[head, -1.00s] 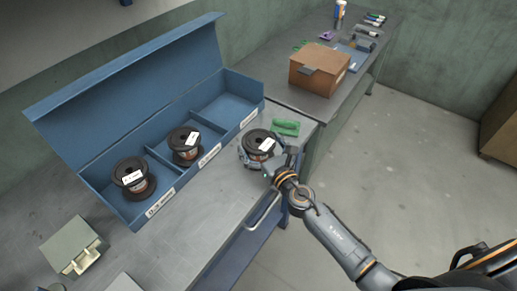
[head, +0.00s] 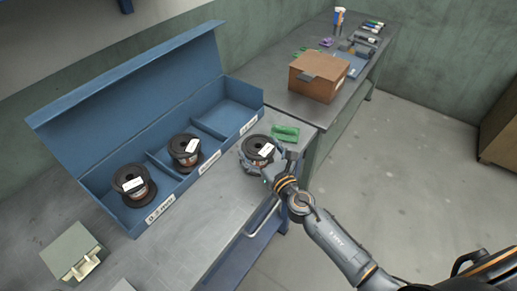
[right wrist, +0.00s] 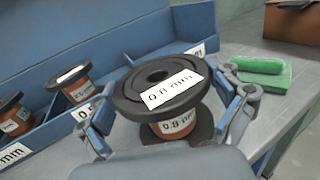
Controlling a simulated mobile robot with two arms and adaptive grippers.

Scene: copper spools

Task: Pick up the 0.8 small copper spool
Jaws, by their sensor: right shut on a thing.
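The 0.8 mm copper spool (head: 257,148) has black flanges, copper wire and a white label on top. It is at the front right of the blue box, near the bench edge. In the right wrist view the spool (right wrist: 163,86) fills the middle, with "0.8 mm" on its side label. My right gripper (head: 262,166) is shut on it, with one finger on each side in the right wrist view (right wrist: 165,125). I cannot tell whether the spool's base touches the bench. My left gripper is not in view.
The open blue box (head: 198,172) has labelled compartments. Two more spools, left (head: 133,184) and middle (head: 185,149), stand in it; its right compartment is empty. A green object (head: 285,133) lies just behind the held spool. A brown carton (head: 318,78) stands on the far bench.

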